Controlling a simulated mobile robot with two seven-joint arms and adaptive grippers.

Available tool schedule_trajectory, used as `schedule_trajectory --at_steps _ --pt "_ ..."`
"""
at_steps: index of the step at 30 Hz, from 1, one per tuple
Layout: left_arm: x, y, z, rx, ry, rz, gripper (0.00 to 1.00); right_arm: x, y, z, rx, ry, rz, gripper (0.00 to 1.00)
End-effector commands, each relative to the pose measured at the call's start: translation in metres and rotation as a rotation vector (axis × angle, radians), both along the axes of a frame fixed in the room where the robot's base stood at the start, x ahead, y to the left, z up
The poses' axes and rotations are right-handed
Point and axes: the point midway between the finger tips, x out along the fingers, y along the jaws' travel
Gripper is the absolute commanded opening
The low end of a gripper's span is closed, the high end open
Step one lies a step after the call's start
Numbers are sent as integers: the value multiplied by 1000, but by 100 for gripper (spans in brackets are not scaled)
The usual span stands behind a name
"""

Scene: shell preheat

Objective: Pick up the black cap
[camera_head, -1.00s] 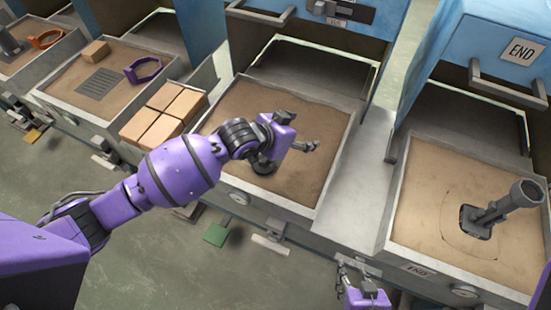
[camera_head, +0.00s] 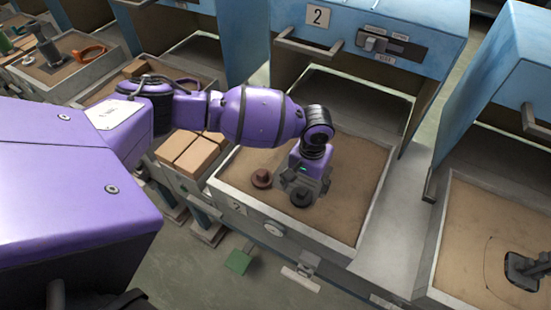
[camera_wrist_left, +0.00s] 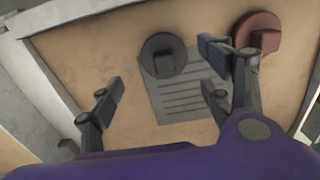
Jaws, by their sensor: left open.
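The black cap (camera_head: 302,197) is a round dark disc lying in the sand-coloured tray of station 2. In the left wrist view the black cap (camera_wrist_left: 163,56) shows a square raised knob and overlaps the top of a grey lined plate. My left gripper (camera_head: 303,184) points down over the cap in the head view. In the left wrist view my left gripper (camera_wrist_left: 163,85) is open and empty, with the cap ahead of its spread fingers. I cannot tell the exact height between them. My right gripper is out of view.
A reddish-brown cap (camera_head: 262,178) lies close to the left of the black one. The tray's raised rim (camera_head: 345,250) surrounds both. Tan blocks (camera_head: 190,155) stand left of the tray, and a blue hood (camera_head: 400,20) overhangs its back. The tray's right side is clear.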

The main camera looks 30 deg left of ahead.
Motion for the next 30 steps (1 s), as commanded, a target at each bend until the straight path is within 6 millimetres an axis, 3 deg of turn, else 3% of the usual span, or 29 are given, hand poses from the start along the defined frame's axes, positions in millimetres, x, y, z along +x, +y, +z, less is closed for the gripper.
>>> schedule_trajectory --at_steps 12,20,30 --pt "0 0 -55 0 -3 -2 72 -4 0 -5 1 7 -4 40" --pt "1 0 -57 -1 -6 -4 72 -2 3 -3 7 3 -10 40" --pt "1 1 -57 -1 -6 -3 30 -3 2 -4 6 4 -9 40"
